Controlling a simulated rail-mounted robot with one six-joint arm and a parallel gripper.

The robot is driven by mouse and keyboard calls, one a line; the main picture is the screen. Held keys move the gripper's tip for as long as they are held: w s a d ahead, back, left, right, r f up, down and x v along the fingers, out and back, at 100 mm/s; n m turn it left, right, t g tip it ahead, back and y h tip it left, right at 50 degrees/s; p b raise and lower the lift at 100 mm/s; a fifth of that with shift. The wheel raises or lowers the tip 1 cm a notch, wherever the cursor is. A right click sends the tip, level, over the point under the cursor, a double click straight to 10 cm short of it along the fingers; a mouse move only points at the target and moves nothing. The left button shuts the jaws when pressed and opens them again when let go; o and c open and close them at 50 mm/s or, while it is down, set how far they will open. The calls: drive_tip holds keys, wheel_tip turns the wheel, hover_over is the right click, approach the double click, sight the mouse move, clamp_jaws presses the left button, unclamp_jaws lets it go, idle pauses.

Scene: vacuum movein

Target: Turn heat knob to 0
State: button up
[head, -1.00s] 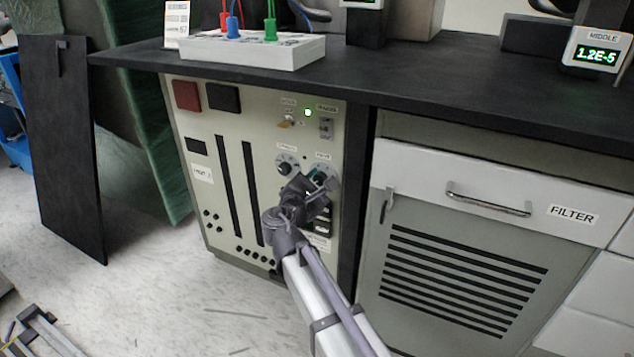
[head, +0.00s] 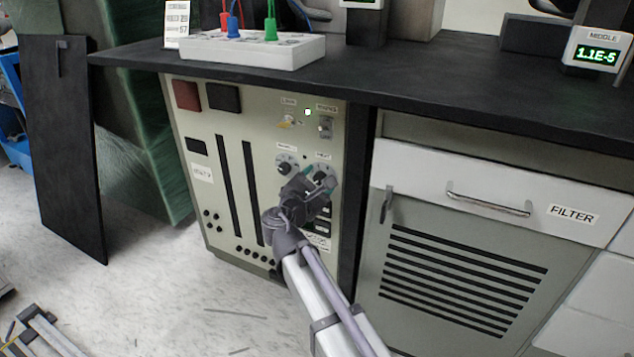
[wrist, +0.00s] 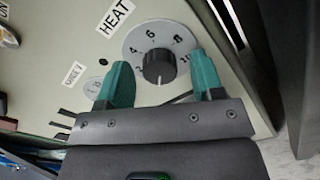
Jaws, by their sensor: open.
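The black heat knob (wrist: 158,66) sits on a round grey dial (wrist: 152,38) under the HEAT label (wrist: 115,17) in the wrist view. The numbers 2 to 10 show around it; I cannot make out a 0 or read the knob's pointer surely. My gripper (wrist: 160,60) is open, its green fingers on either side of the knob, with gaps visible to both. In the head view my gripper (head: 319,180) is at the upper right of the beige control panel (head: 215,225) and partly hides the heat dial.
A second knob (head: 285,167) is just left of the heat dial, with switches (head: 325,125) above. The black countertop (head: 430,85) overhangs the panel. The FILTER drawer (head: 480,195) is to the right. A dark board (head: 65,150) stands at the left.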

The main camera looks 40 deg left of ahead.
drive_tip(key=s+d, duration=0.2)
drive_tip(key=s, duration=0.8)
drive_tip(key=shift+s, duration=0.3)
